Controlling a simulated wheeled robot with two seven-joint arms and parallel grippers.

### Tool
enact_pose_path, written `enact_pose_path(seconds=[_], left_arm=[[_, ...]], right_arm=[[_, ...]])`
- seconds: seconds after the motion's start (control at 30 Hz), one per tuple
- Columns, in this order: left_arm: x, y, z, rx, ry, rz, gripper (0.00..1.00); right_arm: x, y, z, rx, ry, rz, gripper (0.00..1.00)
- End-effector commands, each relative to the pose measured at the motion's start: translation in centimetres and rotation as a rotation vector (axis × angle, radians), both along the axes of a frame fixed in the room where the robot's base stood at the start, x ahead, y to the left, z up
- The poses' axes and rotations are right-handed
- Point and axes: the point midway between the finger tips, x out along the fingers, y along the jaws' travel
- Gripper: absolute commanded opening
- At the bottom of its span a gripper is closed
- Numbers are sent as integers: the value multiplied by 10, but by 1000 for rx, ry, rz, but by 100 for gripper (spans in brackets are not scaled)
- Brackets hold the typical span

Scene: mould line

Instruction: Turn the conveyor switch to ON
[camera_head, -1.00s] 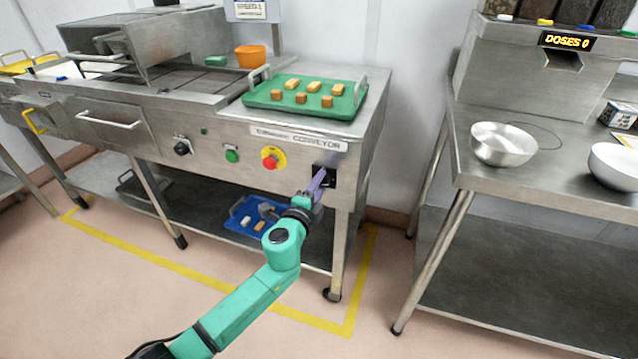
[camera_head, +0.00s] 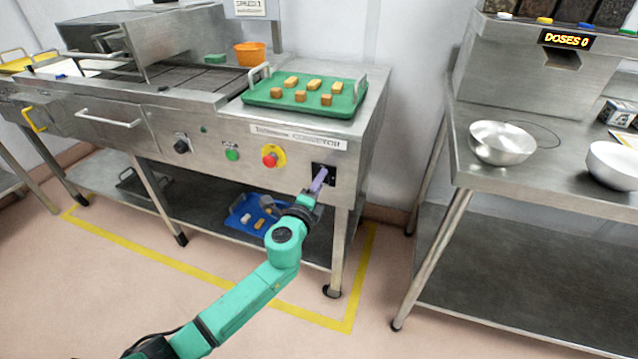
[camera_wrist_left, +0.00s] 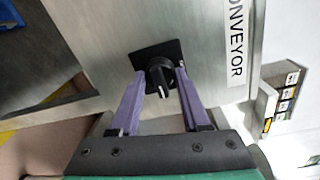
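The conveyor switch is a black rotary knob (camera_wrist_left: 159,74) on a square black plate (camera_head: 331,171), at the right end of the machine's front panel. In the left wrist view the plate (camera_wrist_left: 147,53) is partly behind the knob. My left gripper (camera_head: 319,179) is at the switch in the head view, its purple fingers covering part of it. In the left wrist view the left gripper (camera_wrist_left: 159,78) is open, with one finger on each side of the knob. Whether the fingers touch it is unclear. My right gripper is not in view.
Left of the switch are a red stop button (camera_head: 270,156) on yellow, a green button (camera_head: 232,154) and a black knob (camera_head: 182,145). A green tray (camera_head: 340,107) of blocks sits on top. A steel table (camera_head: 520,186) with bowls stands right, past a gap.

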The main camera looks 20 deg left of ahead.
Motion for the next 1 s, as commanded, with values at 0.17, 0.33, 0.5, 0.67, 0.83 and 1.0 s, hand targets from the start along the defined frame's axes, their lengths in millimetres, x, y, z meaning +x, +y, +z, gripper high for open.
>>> enact_pose_path(seconds=[0.17,0.33,0.5,0.67,0.83,1.0], left_arm=[[0,0,-1,1,2,-1,76],[0,0,-1,0,1,-1,76],[-10,1,-1,0,2,-2,76],[-47,3,0,0,6,-3,76],[-98,6,2,0,7,-3,76],[-134,8,4,0,4,-1,76]], right_arm=[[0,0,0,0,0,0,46],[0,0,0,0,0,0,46],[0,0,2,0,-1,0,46],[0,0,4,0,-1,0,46],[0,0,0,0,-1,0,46],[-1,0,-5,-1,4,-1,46]])
